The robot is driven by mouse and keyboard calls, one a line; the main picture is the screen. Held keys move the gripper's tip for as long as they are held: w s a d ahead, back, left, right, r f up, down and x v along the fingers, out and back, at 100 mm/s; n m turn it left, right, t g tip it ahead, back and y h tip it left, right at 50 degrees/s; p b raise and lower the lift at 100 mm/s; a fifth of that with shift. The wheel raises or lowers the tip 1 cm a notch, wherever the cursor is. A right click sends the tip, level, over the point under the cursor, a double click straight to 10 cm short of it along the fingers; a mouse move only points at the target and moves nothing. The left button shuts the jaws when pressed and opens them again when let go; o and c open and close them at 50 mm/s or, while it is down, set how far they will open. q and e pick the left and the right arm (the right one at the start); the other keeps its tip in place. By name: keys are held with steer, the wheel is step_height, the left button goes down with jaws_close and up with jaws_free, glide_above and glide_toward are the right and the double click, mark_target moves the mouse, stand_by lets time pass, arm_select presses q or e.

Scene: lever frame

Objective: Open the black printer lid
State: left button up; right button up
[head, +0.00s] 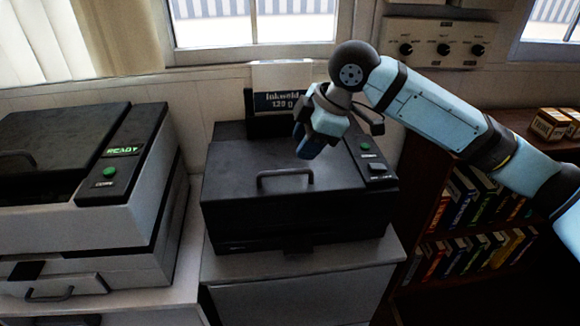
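The black printer (296,211) stands on a light grey cabinet in the middle of the head view. Its flat black lid (243,160) is down and carries a raised bar handle (285,180) near the front edge. A green button (365,146) sits on the panel at the lid's right. My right gripper (312,148) reaches in from the right and hangs above the back right part of the lid, behind and to the right of the handle. It looks apart from the handle; I cannot tell how its fingers stand. My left gripper is out of view.
A grey printer (90,240) with a dark lid and a green READY display stands at the left. A white paper sheet with a dark label (280,101) rises behind the black printer. A bookshelf (470,215) is at the right, with small boxes (548,125) on top.

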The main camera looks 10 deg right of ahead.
mark_target(287, 171)
steer(key=x, duration=0.7)
steer(key=shift+f+b, duration=0.2)
steer(key=shift+b, duration=0.1)
jaws_close()
